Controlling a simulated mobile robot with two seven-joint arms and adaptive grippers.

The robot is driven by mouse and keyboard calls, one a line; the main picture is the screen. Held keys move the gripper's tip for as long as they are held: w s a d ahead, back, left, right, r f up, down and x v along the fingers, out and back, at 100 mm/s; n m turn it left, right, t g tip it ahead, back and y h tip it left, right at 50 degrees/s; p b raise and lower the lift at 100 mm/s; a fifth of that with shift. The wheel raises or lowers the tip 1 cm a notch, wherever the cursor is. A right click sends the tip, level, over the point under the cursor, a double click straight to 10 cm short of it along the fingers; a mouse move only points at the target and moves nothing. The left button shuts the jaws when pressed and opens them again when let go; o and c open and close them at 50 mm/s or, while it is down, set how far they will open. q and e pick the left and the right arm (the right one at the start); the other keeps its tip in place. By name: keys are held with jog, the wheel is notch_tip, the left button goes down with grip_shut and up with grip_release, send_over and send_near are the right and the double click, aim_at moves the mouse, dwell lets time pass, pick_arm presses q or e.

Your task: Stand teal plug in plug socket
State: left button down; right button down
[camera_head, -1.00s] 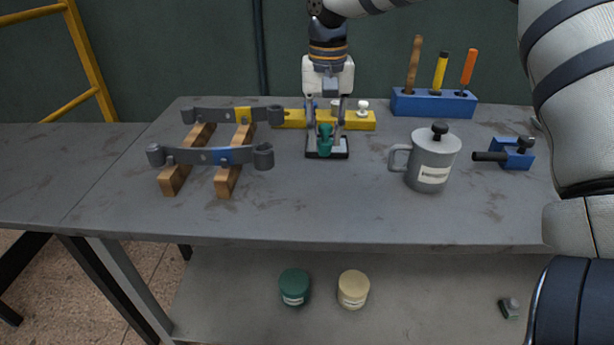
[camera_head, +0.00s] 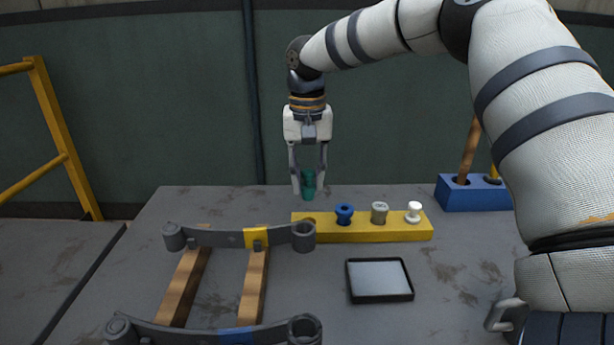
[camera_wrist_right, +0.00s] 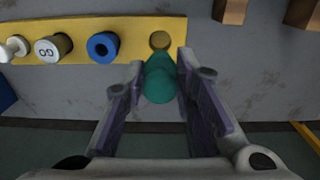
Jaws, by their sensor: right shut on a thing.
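The teal plug (camera_head: 308,184) is between the fingers of my right gripper (camera_head: 309,188), which is shut on it. It is held near the far side of the yellow plug socket block (camera_head: 365,230), by its left end. In the right wrist view, the plug (camera_wrist_right: 160,82) is between the fingers, just beside the empty round hole (camera_wrist_right: 160,40) at the end of the block. The other places hold a blue plug (camera_head: 344,212), a grey plug (camera_head: 379,211) and a white plug (camera_head: 414,210). My left gripper is not in view.
A black-rimmed tray (camera_head: 352,282) lies empty in front of the block. Grey leaf springs (camera_head: 215,237) rest on wooden bars (camera_head: 184,285) at the left. A blue tool holder (camera_head: 470,196) stands at the right, partly behind my arm. Bare table lies between tray and springs.

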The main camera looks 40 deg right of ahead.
aim_at(309, 200)
jog(key=shift+w, duration=0.15)
jog(key=shift+s+a+r, duration=0.1)
jog(key=shift+s+r, duration=0.05)
jog(key=shift+s, duration=0.25)
jog(key=shift+w+f, duration=0.1)
jog(key=shift+f, duration=2.4)
jog(key=shift+f, duration=0.1)
jog(key=shift+f+b, duration=0.35)
jog(key=shift+f, duration=0.65)
jog(key=shift+f, duration=0.1)
jog(key=shift+f, duration=0.3)
